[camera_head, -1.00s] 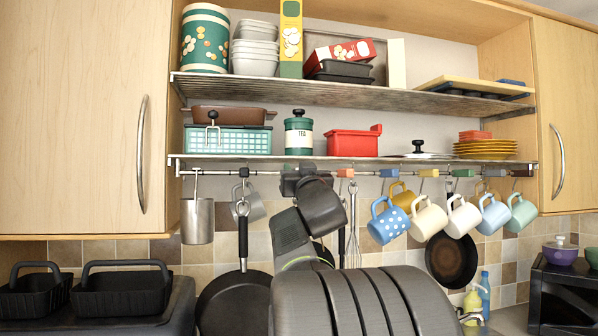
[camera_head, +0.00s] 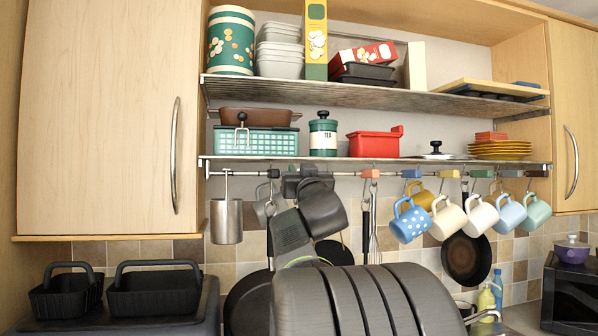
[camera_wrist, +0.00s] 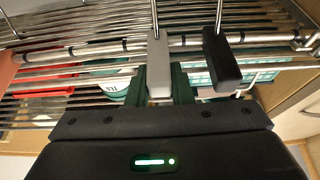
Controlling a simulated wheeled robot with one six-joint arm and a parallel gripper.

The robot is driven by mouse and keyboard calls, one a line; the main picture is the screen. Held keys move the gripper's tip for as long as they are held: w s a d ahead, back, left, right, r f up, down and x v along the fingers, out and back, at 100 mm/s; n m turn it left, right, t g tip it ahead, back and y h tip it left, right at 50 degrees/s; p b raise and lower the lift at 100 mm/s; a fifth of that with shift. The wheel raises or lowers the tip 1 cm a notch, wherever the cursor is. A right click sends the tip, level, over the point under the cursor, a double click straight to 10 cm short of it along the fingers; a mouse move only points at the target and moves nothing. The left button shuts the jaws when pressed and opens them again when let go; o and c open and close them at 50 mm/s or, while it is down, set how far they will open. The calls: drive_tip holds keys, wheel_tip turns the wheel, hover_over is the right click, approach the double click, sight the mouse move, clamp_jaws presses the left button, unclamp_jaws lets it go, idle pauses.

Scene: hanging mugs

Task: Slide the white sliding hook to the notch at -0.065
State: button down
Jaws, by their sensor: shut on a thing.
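The white sliding hook (camera_wrist: 158,65) shows in the wrist view as a pale grey-white block on the rail (camera_wrist: 100,49), between my gripper's green fingers. My gripper (camera_wrist: 159,84) is shut on it. In the head view my gripper (camera_head: 303,185) is at the rail (camera_head: 335,175), and my own arm hides the white hook there. The rail carries dark bands in the wrist view. A black hook block (camera_wrist: 220,62) sits just right of the white one in the wrist view, with a small gap between them. I cannot read any notch position.
Left of my gripper in the head view hang a metal cup (camera_head: 227,222) and a dark pan (camera_head: 245,300). To the right hang a whisk (camera_head: 375,240), a blue dotted mug (camera_head: 409,222), several other mugs and a small pan (camera_head: 466,258). A wire shelf (camera_head: 430,160) runs above the rail.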

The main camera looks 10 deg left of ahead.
drive_tip(key=shift+w+d, duration=0.1)
drive_tip(key=shift+d, duration=0.15)
drive_tip(key=c, duration=1.3)
unclamp_jaws()
drive_tip(key=b+v, duration=0.2)
drive_tip(key=v, duration=1.1)
drive_tip(key=shift+s+d+f, duration=0.1)
drive_tip(key=shift+s+f, duration=0.1)
drive_tip(key=shift+s, duration=0.15)
drive_tip(key=p+x, duration=0.2)
drive_tip(key=x, duration=1.2)
drive_tip(key=shift+s, duration=0.1)
drive_tip(key=shift+d, duration=0.1)
